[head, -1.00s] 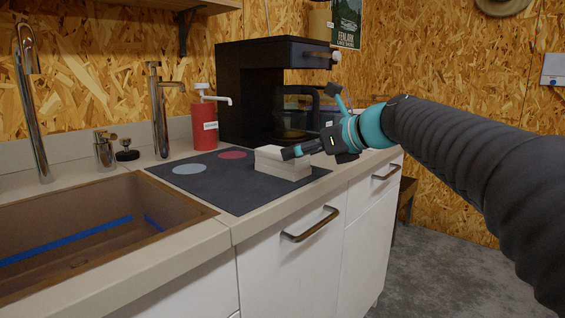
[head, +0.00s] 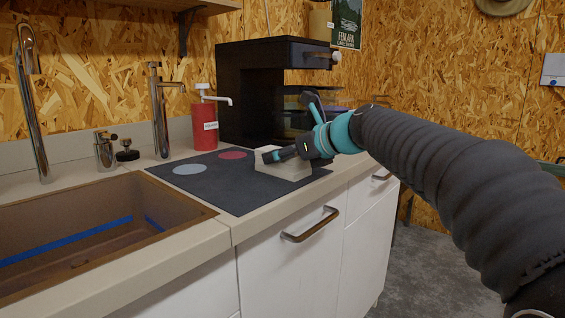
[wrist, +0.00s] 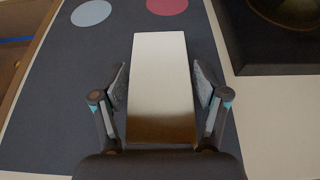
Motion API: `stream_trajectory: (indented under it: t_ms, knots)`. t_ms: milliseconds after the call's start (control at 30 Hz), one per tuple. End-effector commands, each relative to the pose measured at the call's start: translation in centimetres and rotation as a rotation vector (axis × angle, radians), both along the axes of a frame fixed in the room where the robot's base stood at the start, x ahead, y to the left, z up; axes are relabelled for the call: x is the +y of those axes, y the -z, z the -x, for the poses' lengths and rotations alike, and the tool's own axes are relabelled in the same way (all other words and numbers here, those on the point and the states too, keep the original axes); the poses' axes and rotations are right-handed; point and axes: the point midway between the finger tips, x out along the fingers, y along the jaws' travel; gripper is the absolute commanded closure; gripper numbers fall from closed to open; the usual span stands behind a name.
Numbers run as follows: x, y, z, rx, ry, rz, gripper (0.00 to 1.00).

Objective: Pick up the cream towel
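The cream towel (head: 287,172) is a folded, block-shaped bundle on the dark mat near the counter's front edge. In the wrist view the towel (wrist: 162,70) runs lengthwise between my two fingers. My gripper (head: 272,157) is over the towel in the head view and hides part of its top. In the wrist view my gripper (wrist: 162,85) is open, one finger on each side of the towel, with narrow gaps seen between the fingers and its sides.
The dark mat (head: 225,192) carries a pale blue disc (head: 189,169) and a red disc (head: 232,155). A black coffee machine (head: 245,95) stands close behind the towel. A red pump bottle (head: 204,128) stands at the back. The sink (head: 90,215) is at left.

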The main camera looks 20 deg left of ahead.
Motion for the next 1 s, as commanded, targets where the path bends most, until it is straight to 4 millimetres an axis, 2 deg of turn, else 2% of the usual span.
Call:
stream_trajectory:
  t_ms: [33,100,567,767,867,1000]
  knots:
    - [0.0,0.1,0.0,0.000,0.000,0.001,0.53]
    - [0.0,0.1,0.0,0.001,-0.001,0.001,0.68]
    - [0.1,-0.2,0.0,0.002,-0.001,0.001,0.68]
    - [0.0,-2.4,0.0,-0.001,-0.002,0.001,0.68]
    - [0.0,-4.5,0.0,-0.003,-0.001,-0.001,0.68]
    - [-2.5,-6.0,1.7,-0.002,0.001,-0.001,0.68]
